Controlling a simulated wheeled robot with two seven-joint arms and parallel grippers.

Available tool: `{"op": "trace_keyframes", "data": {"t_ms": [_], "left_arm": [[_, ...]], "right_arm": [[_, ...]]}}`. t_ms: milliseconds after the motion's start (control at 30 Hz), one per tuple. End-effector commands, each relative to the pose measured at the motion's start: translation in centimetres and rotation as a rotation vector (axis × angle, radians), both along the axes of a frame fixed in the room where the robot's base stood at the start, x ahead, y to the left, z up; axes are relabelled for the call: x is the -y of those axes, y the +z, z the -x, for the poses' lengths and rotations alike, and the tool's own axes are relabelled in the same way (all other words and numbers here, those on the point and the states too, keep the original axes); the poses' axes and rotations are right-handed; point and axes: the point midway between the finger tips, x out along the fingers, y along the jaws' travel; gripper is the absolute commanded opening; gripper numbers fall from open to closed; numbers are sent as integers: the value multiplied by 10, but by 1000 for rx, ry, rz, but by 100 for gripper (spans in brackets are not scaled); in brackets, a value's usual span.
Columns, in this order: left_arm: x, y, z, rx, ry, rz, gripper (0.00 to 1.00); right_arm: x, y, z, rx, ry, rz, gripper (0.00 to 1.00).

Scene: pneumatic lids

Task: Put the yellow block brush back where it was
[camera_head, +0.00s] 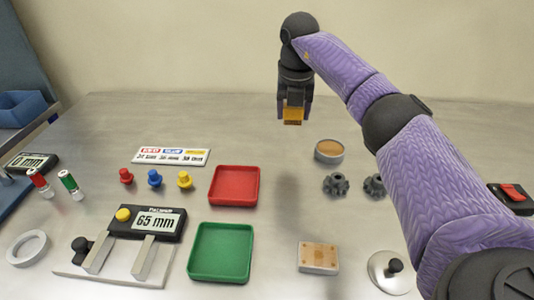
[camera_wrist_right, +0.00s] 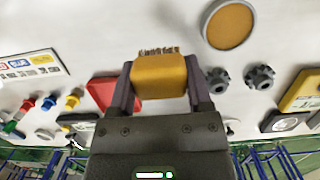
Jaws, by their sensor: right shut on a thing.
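My right gripper (camera_head: 294,104) is shut on the yellow block brush (camera_head: 293,116) and holds it in the air above the back middle of the table (camera_head: 240,118). In the right wrist view the brush (camera_wrist_right: 160,78) sits between the two fingers (camera_wrist_right: 159,90), with its brown bristles at the far side from the palm. Only the lower end of the brush shows in the head view. My left gripper is not in view.
A round tin (camera_head: 329,151) and dark gears (camera_head: 336,185) stand right of centre. A red tray (camera_head: 235,203), green tray (camera_head: 220,280), gauge (camera_head: 152,222) and coloured pegs (camera_head: 155,179) lie left. A tan-topped block (camera_head: 318,257) and knobbed lid (camera_head: 392,270) lie in front.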

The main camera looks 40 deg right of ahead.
Motion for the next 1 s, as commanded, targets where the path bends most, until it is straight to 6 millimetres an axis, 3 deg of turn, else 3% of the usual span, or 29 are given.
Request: {"op": "trace_keyframes", "data": {"t_ms": [33,100,400,733,767,900,1000], "left_arm": [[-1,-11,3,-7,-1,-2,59],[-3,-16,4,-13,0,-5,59],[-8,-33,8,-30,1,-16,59],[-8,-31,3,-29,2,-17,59],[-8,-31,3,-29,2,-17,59],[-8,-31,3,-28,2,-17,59],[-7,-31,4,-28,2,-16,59]], "right_arm": [[1,-21,1,-8,-4,0,17],[0,-37,1,-7,-1,1,17],[0,-85,1,-6,2,1,17],[-1,-87,1,-3,4,0,17],[-1,-87,0,-3,4,0,68],[-1,-87,0,-3,5,0,98],[-1,-87,0,-3,5,0,99]]}}
